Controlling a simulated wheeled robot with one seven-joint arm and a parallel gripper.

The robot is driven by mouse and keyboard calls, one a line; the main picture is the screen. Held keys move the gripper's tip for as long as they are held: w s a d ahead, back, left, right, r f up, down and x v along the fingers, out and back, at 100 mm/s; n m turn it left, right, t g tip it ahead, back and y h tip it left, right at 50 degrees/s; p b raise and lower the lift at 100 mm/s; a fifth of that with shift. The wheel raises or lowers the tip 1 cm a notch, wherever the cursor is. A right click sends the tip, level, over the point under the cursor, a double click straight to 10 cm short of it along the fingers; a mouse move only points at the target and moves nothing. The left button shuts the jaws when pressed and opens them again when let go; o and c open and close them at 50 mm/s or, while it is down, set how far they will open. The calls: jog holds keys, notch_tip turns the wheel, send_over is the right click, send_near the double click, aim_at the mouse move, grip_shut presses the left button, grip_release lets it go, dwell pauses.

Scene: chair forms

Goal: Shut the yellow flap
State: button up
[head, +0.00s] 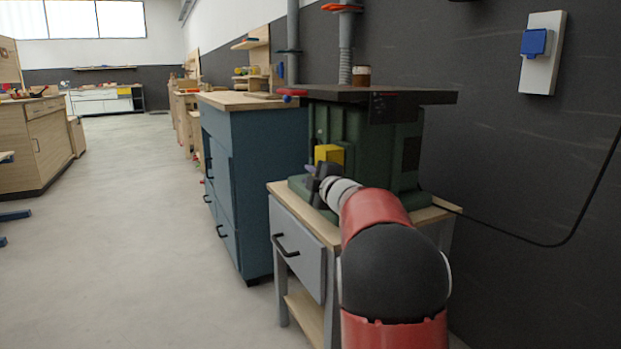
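The yellow flap (329,154) is a small bright yellow piece on the front of a green machine (375,160). It seems to stand out from the machine's face, but its exact angle is hard to tell at this size. My gripper (316,175) is dark and lies just below and left of the flap, at the end of my red and black arm. Its fingertips are small and partly hidden by the wrist. I cannot tell whether they touch the flap or whether they are open.
The machine stands on a wooden-topped stand with a grey drawer (297,247). A blue cabinet (238,190) stands to its left. A black cable (530,243) hangs along the dark wall at right. Open floor (130,220) lies to the left.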

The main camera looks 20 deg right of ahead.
jog(key=s, duration=0.8)
jog(key=shift+d, duration=0.3)
jog(key=shift+a+r, duration=0.1)
jog(key=shift+a, duration=0.05)
jog(key=s+a+r+m+g+h+p, duration=0.2)
jog(key=s+a+m+p, duration=0.1)
jog(key=s+m, duration=0.25)
jog(key=s+a+r+m+g+h+p, duration=0.25)
jog(key=s+m+p, duration=0.2)
jog(key=s, duration=0.25)
jog(key=s+a+f+m+g+y+p, duration=0.2)
jog(key=s+a+f+g, duration=0.2)
jog(key=s+a, duration=0.3)
jog(key=s+a+f+m+g+y+p, duration=0.2)
jog(key=s+a+f, duration=0.4)
jog(key=s, duration=0.9)
jog(key=shift+s+a+m+g, duration=0.4)
jog(key=shift+a+m+g, duration=0.45)
jog(key=shift+g, duration=0.1)
